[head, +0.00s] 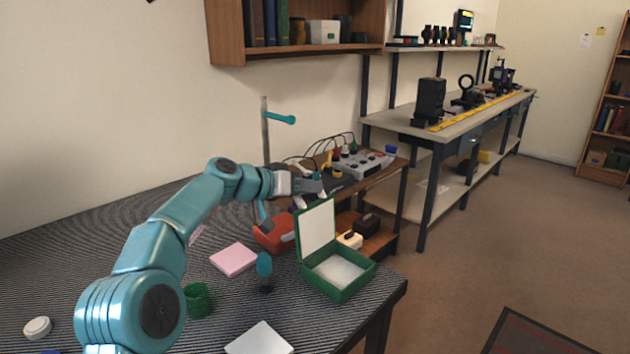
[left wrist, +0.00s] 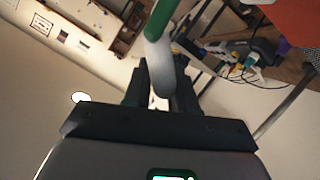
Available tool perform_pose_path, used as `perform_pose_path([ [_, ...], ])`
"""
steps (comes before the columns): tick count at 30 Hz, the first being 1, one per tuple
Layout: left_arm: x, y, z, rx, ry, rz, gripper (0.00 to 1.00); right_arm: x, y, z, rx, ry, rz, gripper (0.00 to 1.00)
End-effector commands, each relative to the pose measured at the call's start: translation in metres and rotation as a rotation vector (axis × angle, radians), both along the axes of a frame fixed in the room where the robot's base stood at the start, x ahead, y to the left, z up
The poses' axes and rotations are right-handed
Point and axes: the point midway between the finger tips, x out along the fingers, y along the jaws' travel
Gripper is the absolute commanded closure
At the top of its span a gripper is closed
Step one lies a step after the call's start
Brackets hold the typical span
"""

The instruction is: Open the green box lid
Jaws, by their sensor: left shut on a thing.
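The green box (head: 352,290) stands at the right end of the striped table. Its lid (head: 318,228) is raised, nearly upright, with the pale inner face showing, and the white interior is exposed. My left gripper (head: 319,188) is at the top edge of the lid and shut on it; the exact contact is hard to see in the head view. In the left wrist view, a green and whitish part of the lid (left wrist: 158,45) runs down between the dark fingers of my left gripper (left wrist: 158,85). My right gripper is not in view.
An orange-red bin (head: 272,236) stands behind and left of the box. A pink pad (head: 234,260), a teal-handled tool (head: 264,266), a green cup (head: 198,301) and a white pad (head: 258,340) are left of the box. A side bench with a grey device (head: 365,163) stands behind.

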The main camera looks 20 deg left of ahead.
Motion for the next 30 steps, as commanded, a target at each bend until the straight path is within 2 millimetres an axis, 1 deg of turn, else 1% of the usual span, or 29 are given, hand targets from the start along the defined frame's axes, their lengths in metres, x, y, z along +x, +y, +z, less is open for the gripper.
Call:
perform_pose_path([
  [1,0.0023,0.0045,-0.0048,-0.011,0.015,0.006,1.00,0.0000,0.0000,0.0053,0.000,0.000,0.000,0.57],
  [6,0.0041,0.0095,-0.0082,-0.049,0.028,0.004,1.00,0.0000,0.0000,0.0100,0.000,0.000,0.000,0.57],
  [21,0.0044,0.0108,-0.0117,-0.063,0.036,0.002,1.00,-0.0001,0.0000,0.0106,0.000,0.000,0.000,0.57],
  [22,0.0044,0.0108,-0.0118,-0.063,0.036,0.002,0.68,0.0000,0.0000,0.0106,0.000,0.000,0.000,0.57],
  [23,0.0045,0.0107,-0.0116,-0.064,0.036,0.001,0.58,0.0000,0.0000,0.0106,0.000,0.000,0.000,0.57],
  [24,0.0044,0.0105,-0.0112,-0.064,0.036,0.001,0.56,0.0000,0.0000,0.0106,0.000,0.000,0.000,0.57],
  [30,0.0041,0.0099,-0.0084,-0.066,0.031,0.000,0.56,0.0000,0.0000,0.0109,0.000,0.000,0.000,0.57],
])
